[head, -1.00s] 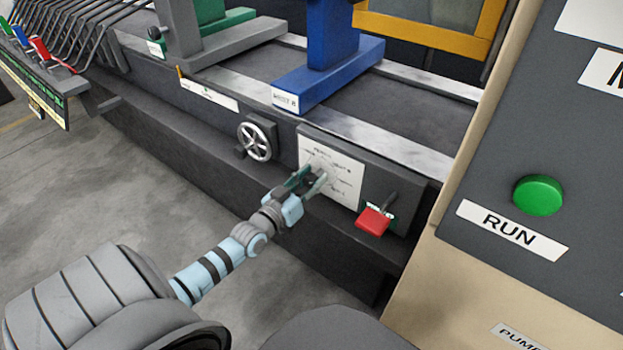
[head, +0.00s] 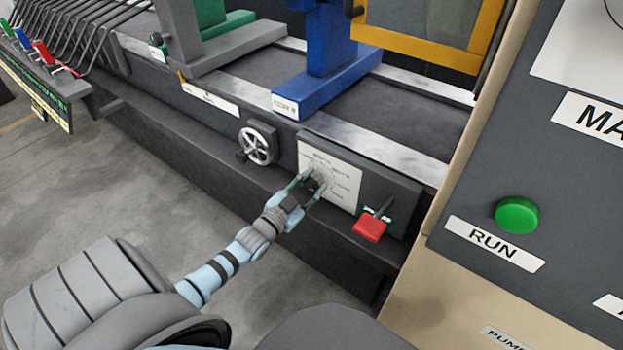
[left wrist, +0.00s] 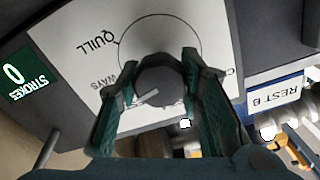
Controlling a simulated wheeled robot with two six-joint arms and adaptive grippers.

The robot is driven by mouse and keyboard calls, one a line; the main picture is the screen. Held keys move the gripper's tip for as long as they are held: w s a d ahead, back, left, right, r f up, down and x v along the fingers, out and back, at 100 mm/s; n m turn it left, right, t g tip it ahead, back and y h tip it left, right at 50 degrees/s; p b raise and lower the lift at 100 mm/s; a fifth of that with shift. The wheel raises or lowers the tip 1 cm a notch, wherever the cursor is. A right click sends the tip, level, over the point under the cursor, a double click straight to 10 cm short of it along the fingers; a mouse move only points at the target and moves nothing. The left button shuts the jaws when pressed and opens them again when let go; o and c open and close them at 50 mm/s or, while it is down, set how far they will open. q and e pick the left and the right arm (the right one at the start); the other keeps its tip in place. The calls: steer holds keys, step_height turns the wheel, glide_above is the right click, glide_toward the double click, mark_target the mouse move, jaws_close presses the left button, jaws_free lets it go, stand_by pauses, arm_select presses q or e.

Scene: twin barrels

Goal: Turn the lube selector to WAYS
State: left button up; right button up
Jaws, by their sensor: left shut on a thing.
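The lube selector is a dark round knob (left wrist: 160,82) on a white label plate (left wrist: 70,45) in the left wrist view. A short pale pointer line on the knob slants to the lower left, toward the side where the WAYS label (left wrist: 108,84) is printed. QUILL is printed further up the plate. My left gripper (left wrist: 155,85) is shut on the knob, one green finger on each side. In the head view, my left gripper (head: 311,183) is at the white plate (head: 340,172), and its fingers partly hide the knob. My right gripper is not in view.
A handwheel (head: 255,146) sits left of the plate, and a red block (head: 369,229) with a lever sits to its right. A control panel with a green RUN button (head: 517,215) fills the right side. Grey floor (head: 130,185) lies open at left.

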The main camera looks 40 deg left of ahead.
arm_select(q)
steer(key=shift+m+p, duration=0.45)
steer(key=shift+m, duration=0.65)
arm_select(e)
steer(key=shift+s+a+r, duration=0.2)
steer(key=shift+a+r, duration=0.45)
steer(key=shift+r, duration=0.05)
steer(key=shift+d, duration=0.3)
arm_select(q)
steer(key=o, duration=1.2)
steer(key=shift+s, duration=0.1)
steer(key=s, duration=1.2)
steer(key=shift+d, duration=0.15)
steer(key=shift+w, duration=0.1)
